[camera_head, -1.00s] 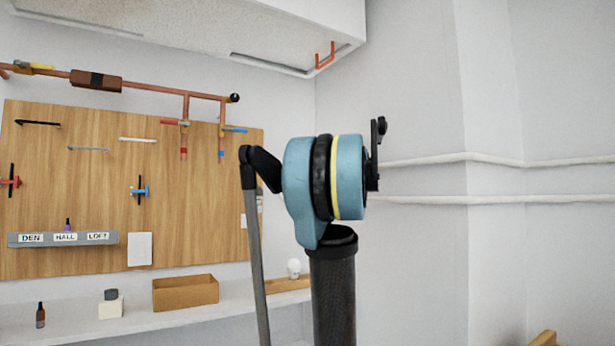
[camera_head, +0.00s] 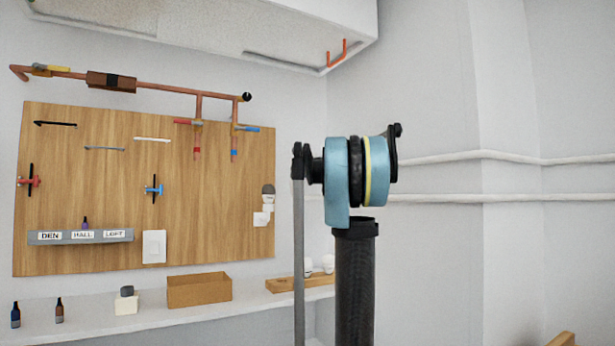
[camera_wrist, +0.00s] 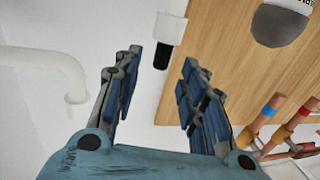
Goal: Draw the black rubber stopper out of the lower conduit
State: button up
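The black rubber stopper (camera_wrist: 162,56) sits in the end of a straight white conduit (camera_wrist: 171,26) in the wrist view. The same lower conduit (camera_head: 540,197) runs along the right wall in the head view, where my arm hides its stoppered end. My gripper (camera_wrist: 160,68) is open and empty, with a blue-padded finger on either side of the stopper in the wrist picture. The stopper appears at or just beyond the fingertips; I cannot tell the depth, and no contact shows. The gripper itself is hidden behind my arm in the head view.
The upper conduit (camera_head: 540,160) runs above the lower one; its bent end (camera_wrist: 62,70) shows at left in the wrist view. A wooden board (camera_head: 100,190) with copper pipes and a grey dome (camera_wrist: 279,24) is close by. A shelf (camera_head: 200,318) holds bottles and boxes.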

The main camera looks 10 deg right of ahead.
jog(key=shift+x, duration=2.7)
grip_shut()
